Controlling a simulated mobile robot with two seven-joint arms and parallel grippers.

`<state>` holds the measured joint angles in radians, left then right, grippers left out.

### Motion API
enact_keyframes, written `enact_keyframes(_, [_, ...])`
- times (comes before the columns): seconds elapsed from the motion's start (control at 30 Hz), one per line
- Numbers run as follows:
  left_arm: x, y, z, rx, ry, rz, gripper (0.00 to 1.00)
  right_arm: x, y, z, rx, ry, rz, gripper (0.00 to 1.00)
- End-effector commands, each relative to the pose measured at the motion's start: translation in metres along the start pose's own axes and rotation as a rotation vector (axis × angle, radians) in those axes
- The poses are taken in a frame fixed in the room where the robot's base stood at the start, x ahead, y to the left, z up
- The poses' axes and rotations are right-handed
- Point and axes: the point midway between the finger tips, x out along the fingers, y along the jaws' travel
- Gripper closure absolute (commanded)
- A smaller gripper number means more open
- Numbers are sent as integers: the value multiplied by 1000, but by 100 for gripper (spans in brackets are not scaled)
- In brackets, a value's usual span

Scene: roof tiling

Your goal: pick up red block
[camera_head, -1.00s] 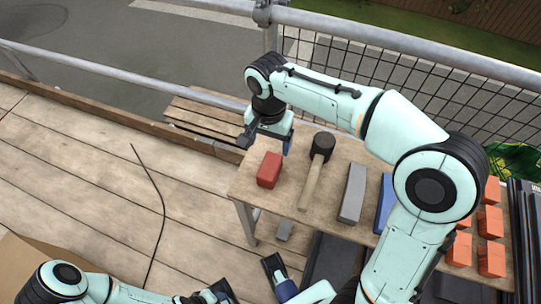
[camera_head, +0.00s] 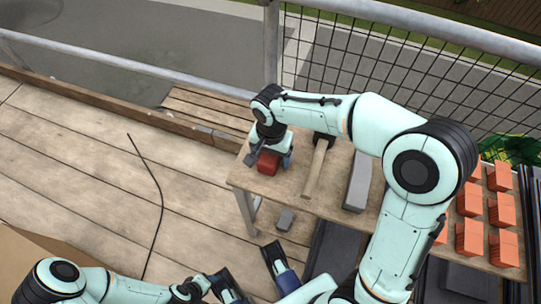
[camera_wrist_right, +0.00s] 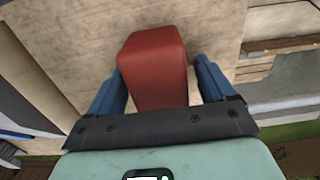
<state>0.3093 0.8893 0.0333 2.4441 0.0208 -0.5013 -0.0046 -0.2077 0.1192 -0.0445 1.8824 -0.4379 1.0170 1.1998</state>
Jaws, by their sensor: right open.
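The red block (camera_head: 268,163) lies on the wooden table (camera_head: 236,178) near its left end. It also shows in the right wrist view (camera_wrist_right: 153,62). My right gripper (camera_head: 270,160) is open above the block, with a blue finger on either side of it. In the right wrist view the fingers (camera_wrist_right: 160,85) straddle the block's near part, with a small gap on the right; contact on the left is unclear. My left gripper (camera_head: 252,282) is low in the head view, its two dark fingers spread apart and empty.
A hammer (camera_head: 317,168) and a grey block (camera_head: 358,182) lie to the right of the red block. Several orange blocks (camera_head: 470,238) stand at the table's right. A metal railing (camera_head: 400,32) with mesh runs behind. A black cable (camera_head: 150,175) lies on the plank floor.

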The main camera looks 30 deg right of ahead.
Motion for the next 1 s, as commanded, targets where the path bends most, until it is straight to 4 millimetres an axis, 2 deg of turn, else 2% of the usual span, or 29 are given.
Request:
enact_keyframes(0.23, [0, 0, -2, 0, 4, 0, 57, 2, 0, 0, 0, 1, -1, 17])
enact_keyframes(0.27, [0, 0, -1, 0, 4, 0, 57, 1, 0, 0, 0, 1, -1, 24])
enact_keyframes(0.43, [0, 0, -1, 0, 3, 0, 57, 1, 0, 0, 0, 0, -1, 79])
enact_keyframes(0.77, [-1, 0, 0, 0, 1, 0, 57, -1, 0, 0, 0, 1, -3, 80])
enact_keyframes(1.0, [-9, 3, 10, 3, -28, 2, 57, -25, -1, 0, 0, 3, -6, 80])
